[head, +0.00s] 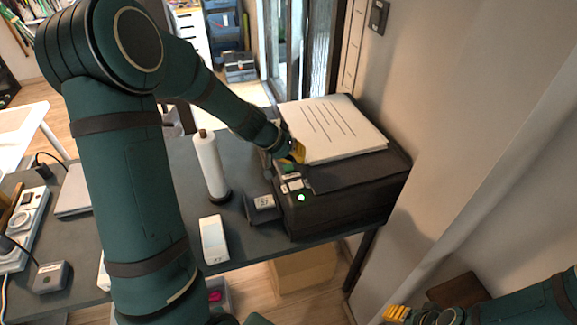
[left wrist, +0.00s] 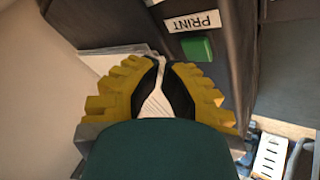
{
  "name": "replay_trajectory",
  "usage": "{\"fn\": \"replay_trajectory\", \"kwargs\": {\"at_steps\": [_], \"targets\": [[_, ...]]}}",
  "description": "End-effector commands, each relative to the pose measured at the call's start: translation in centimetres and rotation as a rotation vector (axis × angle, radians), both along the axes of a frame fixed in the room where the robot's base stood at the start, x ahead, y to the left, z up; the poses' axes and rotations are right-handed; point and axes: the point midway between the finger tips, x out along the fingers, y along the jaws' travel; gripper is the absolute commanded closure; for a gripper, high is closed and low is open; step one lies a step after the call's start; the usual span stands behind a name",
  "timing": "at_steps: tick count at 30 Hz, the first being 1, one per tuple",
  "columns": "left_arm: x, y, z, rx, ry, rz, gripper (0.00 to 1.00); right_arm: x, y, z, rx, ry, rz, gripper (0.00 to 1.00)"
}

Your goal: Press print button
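The black printer (head: 345,205) stands at the right end of the dark desk with a stack of printed paper (head: 328,127) on top. In the left wrist view a white PRINT label (left wrist: 192,21) sits beside a green button (left wrist: 197,48) on the printer's dark face. My left gripper (head: 293,152) is over the printer's front left, by its control panel. Its yellow fingers (left wrist: 160,66) nearly meet at the tips, with nothing held, and appear apart from the green button. My right gripper (head: 396,313) is low at the bottom right, away from the printer; its opening is unclear.
A round green light (head: 301,198) glows on the printer's front. A white bottle-like cylinder (head: 211,165), a small dark box (head: 262,208) and a white box (head: 215,239) stand left of the printer. A wall (head: 455,130) rises close on the right.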

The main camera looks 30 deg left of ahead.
Motion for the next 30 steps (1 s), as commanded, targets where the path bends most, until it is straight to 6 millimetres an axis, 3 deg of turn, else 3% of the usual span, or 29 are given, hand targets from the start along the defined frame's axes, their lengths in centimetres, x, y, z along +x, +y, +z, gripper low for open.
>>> {"fn": "replay_trajectory", "kwargs": {"at_steps": [15, 30], "targets": [[0.0, 0.0, 4.7, 0.000, -0.001, 0.000, 1.00, 0.0, 0.0, 3.6, 0.000, 0.000, 0.000, 0.53], [0.0, 0.0, 4.8, 0.000, 0.000, 0.000, 1.00, 0.0, 0.0, 3.5, 0.000, 0.000, 0.000, 0.53]]}}
